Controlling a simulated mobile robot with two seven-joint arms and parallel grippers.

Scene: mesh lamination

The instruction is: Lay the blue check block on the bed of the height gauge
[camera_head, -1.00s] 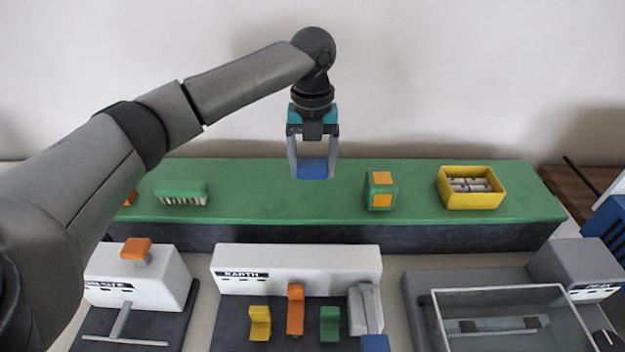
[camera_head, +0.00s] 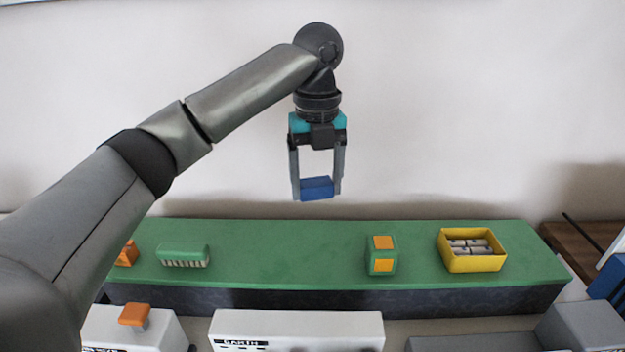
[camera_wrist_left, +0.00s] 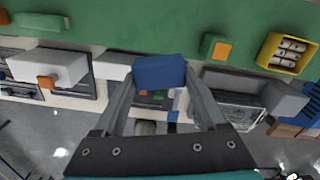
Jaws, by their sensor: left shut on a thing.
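The blue check block (camera_head: 317,187) is held between the fingertips of my left gripper (camera_head: 317,184), in the air above the back of the green shelf. The left gripper is shut on it. In the left wrist view the blue block (camera_wrist_left: 159,71) sits between the two fingers, with the shelf and machines below. Which machine is the height gauge I cannot tell for sure. My right gripper is not in view.
The green shelf (camera_head: 300,258) carries a green brush (camera_head: 184,254), a green and orange block (camera_head: 381,255) and a yellow bin (camera_head: 474,262) of grey pieces. White machines (camera_head: 296,326) stand in front, cut off below. A grey machine (camera_head: 590,325) is at right.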

